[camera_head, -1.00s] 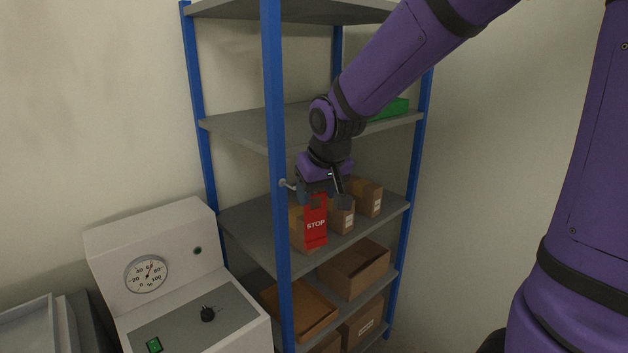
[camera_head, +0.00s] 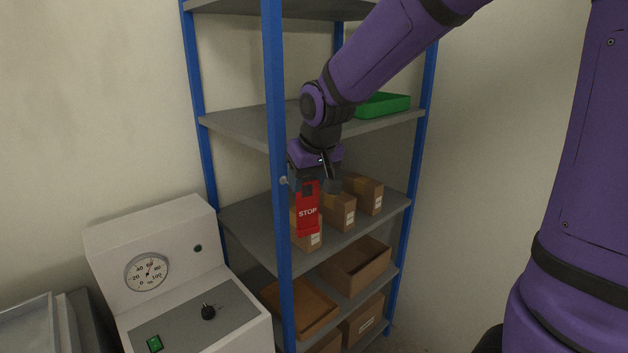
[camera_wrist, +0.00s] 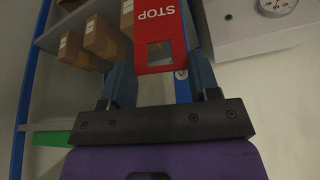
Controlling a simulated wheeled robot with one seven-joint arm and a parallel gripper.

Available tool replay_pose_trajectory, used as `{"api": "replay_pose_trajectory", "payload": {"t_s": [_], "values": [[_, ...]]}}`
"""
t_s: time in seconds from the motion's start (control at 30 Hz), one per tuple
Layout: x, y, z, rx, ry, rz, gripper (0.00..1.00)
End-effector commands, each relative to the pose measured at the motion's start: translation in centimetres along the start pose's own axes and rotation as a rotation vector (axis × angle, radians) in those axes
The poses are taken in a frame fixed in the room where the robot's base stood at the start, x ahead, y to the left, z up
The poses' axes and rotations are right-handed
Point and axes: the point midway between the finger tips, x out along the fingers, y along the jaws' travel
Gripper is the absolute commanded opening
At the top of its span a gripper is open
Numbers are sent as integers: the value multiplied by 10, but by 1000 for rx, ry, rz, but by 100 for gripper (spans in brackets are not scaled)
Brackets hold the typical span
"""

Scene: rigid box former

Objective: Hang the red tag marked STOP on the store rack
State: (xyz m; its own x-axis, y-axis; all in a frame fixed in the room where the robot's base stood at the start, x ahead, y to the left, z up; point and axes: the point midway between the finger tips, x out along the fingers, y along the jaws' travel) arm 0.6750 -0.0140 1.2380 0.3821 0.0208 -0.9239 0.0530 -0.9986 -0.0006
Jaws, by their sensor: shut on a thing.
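The red tag (camera_head: 307,222) marked STOP hangs upright below my gripper (camera_head: 313,183), which is shut on its upper end. The tag also shows in the wrist view (camera_wrist: 158,25), where its square hole lies between my fingers. The store rack has blue posts (camera_head: 276,160) and grey shelves. A peg with a pale round end (camera_head: 284,181) sticks out at the front left post, just left of the tag's top. Whether the tag touches the peg cannot be told. In the wrist view a round pale end shows on the blue post just past the tag's hole edge.
Cardboard boxes (camera_head: 366,193) stand on the middle shelf behind the tag. A green tray (camera_head: 383,105) sits on the shelf above. A white machine with a dial (camera_head: 147,271) stands left of the rack.

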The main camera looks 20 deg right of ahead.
Motion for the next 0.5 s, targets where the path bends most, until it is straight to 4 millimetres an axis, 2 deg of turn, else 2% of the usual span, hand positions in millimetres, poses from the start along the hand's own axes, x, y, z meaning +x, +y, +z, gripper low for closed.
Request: {"api": "replay_pose_trajectory", "payload": {"t_s": [0.5], "values": [[12, -7, -23, 0, 0, 0, 22]]}}
